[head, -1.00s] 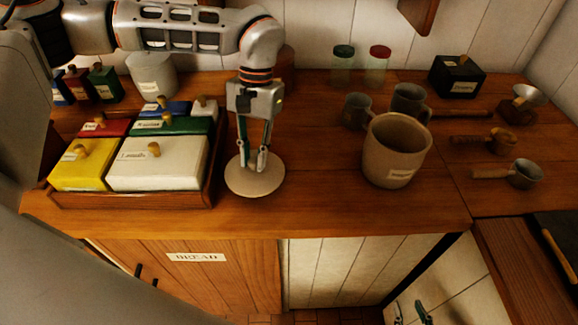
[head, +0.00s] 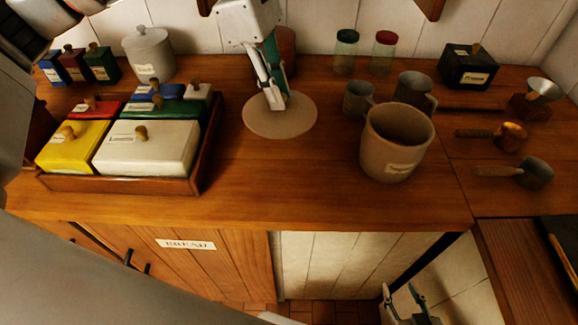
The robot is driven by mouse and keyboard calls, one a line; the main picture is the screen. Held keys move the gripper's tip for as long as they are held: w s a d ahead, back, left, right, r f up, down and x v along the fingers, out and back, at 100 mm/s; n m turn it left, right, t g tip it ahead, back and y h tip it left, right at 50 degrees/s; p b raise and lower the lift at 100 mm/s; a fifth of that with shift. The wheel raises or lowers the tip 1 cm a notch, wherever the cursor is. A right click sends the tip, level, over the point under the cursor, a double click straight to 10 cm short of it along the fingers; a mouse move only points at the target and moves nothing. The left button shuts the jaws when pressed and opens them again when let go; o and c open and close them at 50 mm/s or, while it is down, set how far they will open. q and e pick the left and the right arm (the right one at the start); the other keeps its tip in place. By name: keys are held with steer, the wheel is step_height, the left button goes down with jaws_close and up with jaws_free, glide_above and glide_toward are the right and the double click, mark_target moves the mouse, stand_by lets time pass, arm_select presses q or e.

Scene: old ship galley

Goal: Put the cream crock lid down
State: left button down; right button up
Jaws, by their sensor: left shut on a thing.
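The cream crock lid (head: 262,124) is a flat, round beige disc over the middle of the wooden counter, between the box tray and the open crock. My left gripper (head: 276,103) reaches down from above and is shut on the lid at its centre; the fingers hide the knob. The lid looks level and seems raised off the counter, but the gap beneath it is hard to see. The cream crock (head: 384,155), labelled and without a lid, stands right of it. My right gripper (head: 402,300) is low in front of the cupboards, its fingers apart and empty.
A wooden tray (head: 125,185) of coloured lidded boxes stands left. Two grey mugs (head: 357,99) (head: 412,91) stand behind the crock, with two lidded jars (head: 345,57) (head: 384,55) further back. Scoops (head: 535,174) lie right. The counter (head: 290,185) is bare in front of the lid.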

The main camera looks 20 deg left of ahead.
mark_target(285, 96)
arm_select(q)
steer(key=r+n, duration=0.1)
steer(key=d+r+n+t, duration=0.1)
steer(key=n, duration=0.1)
steer(key=r+n, duration=0.1)
steer(key=n, duration=0.1)
steer(key=shift+d+r, duration=0.3)
steer(key=shift+r, duration=0.1)
steer(key=shift+s+d+r+n+t+y+b, duration=0.15)
steer(key=shift+r+n+t+y+b, duration=0.2)
steer(key=shift+r+n, duration=0.5)
steer(key=shift+f+n, duration=0.25)
steer(key=shift+n, duration=0.1)
step_height(285, 96, down, 20)
steer(key=shift+r+p, duration=0.15)
steer(key=shift+p, duration=0.15)
steer(key=shift+f, duration=0.2)
steer(key=c, duration=1.9)
jaws_free()
steer(key=shift+r, duration=0.1)
